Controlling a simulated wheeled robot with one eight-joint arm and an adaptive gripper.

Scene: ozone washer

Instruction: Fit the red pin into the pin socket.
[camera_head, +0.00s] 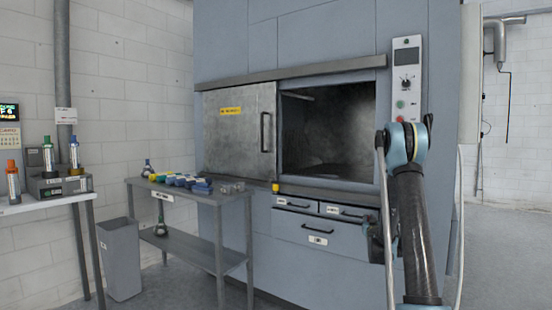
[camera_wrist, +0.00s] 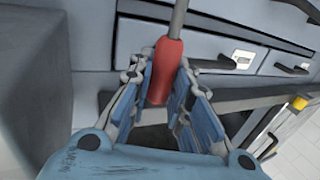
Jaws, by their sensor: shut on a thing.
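The red pin (camera_wrist: 163,72) is in the wrist view, between the blue finger pads of my gripper (camera_wrist: 164,90). It has a thick red grip and a grey rod that runs up out of the top of the picture. My gripper is shut on the red part; the rod's far end is out of view. In the head view my arm stands at the right in front of the washer, and the pin cannot be made out there. I cannot make out the pin socket in either view.
The washer's chamber (camera_head: 330,130) is open, its steel door (camera_head: 238,135) slid left. Drawers (camera_head: 318,232) lie below; they also show in the wrist view (camera_wrist: 225,62). A grey side table (camera_head: 215,199) holds blue and yellow items. A bin (camera_head: 120,260) stands left of it.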

